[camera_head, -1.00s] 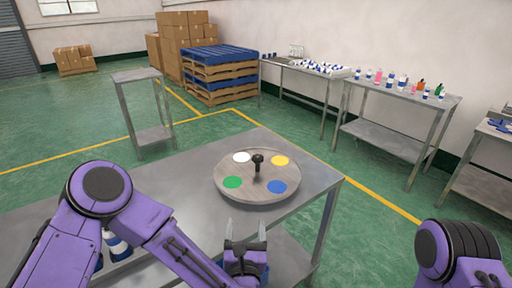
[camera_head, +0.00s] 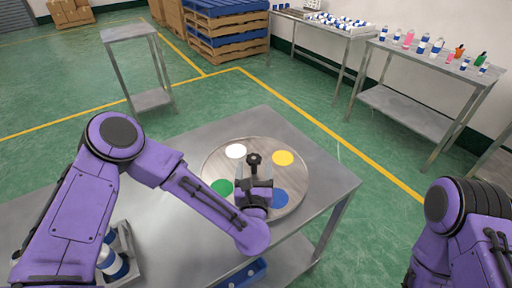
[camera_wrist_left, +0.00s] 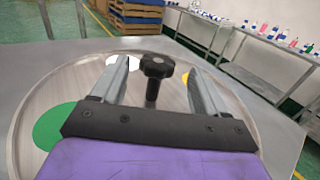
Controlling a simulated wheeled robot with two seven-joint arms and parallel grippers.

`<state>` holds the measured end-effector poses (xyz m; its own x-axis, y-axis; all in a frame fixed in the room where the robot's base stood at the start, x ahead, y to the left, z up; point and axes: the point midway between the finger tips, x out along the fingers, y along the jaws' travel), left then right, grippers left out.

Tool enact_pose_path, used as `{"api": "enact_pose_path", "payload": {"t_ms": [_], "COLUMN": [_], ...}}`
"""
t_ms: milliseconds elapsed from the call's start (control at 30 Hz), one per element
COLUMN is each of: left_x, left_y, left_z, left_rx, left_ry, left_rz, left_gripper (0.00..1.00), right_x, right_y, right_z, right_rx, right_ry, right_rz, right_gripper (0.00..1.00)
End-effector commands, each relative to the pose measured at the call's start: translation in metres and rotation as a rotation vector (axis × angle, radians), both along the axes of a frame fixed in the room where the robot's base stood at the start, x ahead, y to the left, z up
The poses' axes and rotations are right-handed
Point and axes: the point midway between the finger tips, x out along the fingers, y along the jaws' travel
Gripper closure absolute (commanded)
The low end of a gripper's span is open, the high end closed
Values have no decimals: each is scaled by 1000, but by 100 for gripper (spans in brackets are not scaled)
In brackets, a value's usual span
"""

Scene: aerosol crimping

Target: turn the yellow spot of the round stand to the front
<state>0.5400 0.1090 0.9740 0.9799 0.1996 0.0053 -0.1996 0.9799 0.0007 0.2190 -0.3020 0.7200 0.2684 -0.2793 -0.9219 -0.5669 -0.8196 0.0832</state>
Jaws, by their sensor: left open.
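The round stand (camera_head: 216,170) is a grey wooden disc on the metal table. It bears a white spot (camera_head: 235,151) at back left, a yellow spot (camera_head: 283,158) at back right, a green spot (camera_head: 222,188) at front left and a blue spot (camera_head: 279,198) at front right. A black knob (camera_head: 254,159) stands at its centre. My left gripper (camera_head: 254,170) is over the stand, open. In the left wrist view the knob (camera_wrist_left: 157,68) stands between and beyond its two open fingers (camera_wrist_left: 155,85). My right gripper is out of view.
The metal table (camera_head: 180,220) carries the stand near its right end. A tray with blue-and-white bottles (camera_head: 110,262) is at front left. A blue bin (camera_head: 243,272) sits below the table's front edge. Side tables with bottles (camera_head: 410,100) stand at the back right.

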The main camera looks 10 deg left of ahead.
Motion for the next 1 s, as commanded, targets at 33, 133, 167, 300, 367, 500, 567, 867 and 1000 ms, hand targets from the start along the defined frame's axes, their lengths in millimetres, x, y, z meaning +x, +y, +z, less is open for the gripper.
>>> {"api": "enact_pose_path", "payload": {"t_ms": [33,133,167,300,367,500,567,867,1000], "left_x": [13,36,42,61,64,66,66,66,66], "left_y": [5,9,10,12,12,11,11,11,12], "left_z": [4,2,1,-1,-2,-3,-3,-3,-3], "left_rx": [-2,0,0,0,-2,0,0,0,1], "left_ry": [3,6,6,7,8,7,7,7,6], "left_rz": [8,7,6,2,1,-2,-2,-2,-4], "left_gripper": [26,26,26,26,26,26,26,100,100], "right_x": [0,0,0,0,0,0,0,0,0], "right_y": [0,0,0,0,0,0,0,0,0], "right_z": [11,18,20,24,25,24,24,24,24], "right_rx": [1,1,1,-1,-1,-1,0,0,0], "right_ry": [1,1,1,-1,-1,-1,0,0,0], "right_rz": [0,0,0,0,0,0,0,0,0], "right_gripper": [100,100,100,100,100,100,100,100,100]}}
